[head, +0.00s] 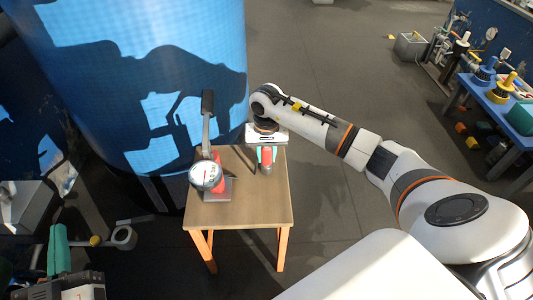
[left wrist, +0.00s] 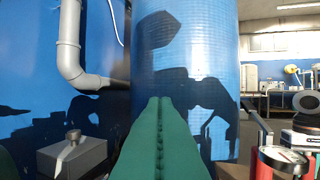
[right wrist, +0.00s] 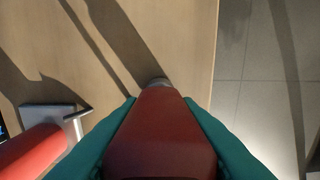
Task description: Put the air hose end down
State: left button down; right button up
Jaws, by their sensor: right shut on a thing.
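The red air hose end (head: 266,155) has a grey tip and is over the right part of a small wooden table (head: 255,207). My right gripper (head: 260,158) points down and is shut on it. In the right wrist view the red body of the air hose end (right wrist: 160,135) sits between the green fingers (right wrist: 160,150), its grey tip towards the wood. I cannot tell whether the tip touches the tabletop. My left gripper (head: 60,230) is at the lower left, away from the table. In the left wrist view its green fingers (left wrist: 158,105) are together with nothing between them.
A pump with a round gauge (head: 206,176), red body and black handle stands on the table's left part. A large blue tank (head: 150,90) rises behind the table. A blue bench (head: 497,105) with equipment is at the right. Tabletop in front is clear.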

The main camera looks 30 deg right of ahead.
jog(key=o, duration=1.1)
jog(key=shift+r, duration=0.2)
notch_tip(320, 180, up, 6)
jog(key=shift+f+p, duration=0.1)
jog(key=shift+p, duration=1)
notch_tip(320, 180, up, 5)
jog(key=shift+r+p, duration=0.15)
jog(key=shift+p, duration=0.45)
pick_arm(q)
jog(key=s+a+f+g+y, duration=0.1)
jog(key=f+g, duration=0.3)
jog(key=f, duration=0.2)
jog(key=s+a+f+g+y, duration=0.1)
jog(key=s+f+g, duration=0.1)
jog(key=f+g, duration=0.3)
jog(key=shift+s+a+f+y, duration=0.3)
jog(key=shift+a+f+y, duration=0.1)
pick_arm(e)
jog(key=shift+r, duration=0.4)
